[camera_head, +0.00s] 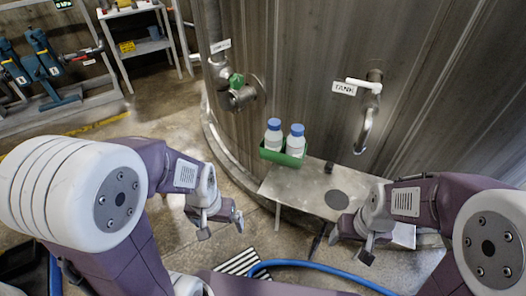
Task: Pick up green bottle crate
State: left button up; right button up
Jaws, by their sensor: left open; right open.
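The green bottle crate (267,154) stands at the back left corner of a small metal table, close to the tank wall. Two white bottles with blue caps stand in it, a left bottle (273,134) and a right bottle (295,140). My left gripper (222,228) is open and empty, below and to the left of the crate, off the table's left side. My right gripper (350,246) is open and empty, near the table's front right edge. Neither gripper touches the crate.
The metal table (298,192) has a dark round disc (336,199) and a small dark object (328,167) on it. A valve with a green handle (236,82) and a tap (366,120) stick out from the tank (310,50). A blue hose (310,264) lies on the floor.

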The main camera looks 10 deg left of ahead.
aim_at(281, 158)
jog(key=i+j+z, duration=0.1)
jog(key=j, duration=0.25)
jog(key=i+j, duration=0.2)
jog(key=j, duration=0.2)
jog(key=i+j+z, duration=0.15)
jog(key=j, duration=0.2)
jog(key=i+j+z, duration=0.1)
jog(key=j, duration=0.3)
jog(key=i+j+z, duration=0.1)
jog(key=i, duration=0.3)
jog(key=i+l, duration=0.1)
jog(key=l, duration=0.6)
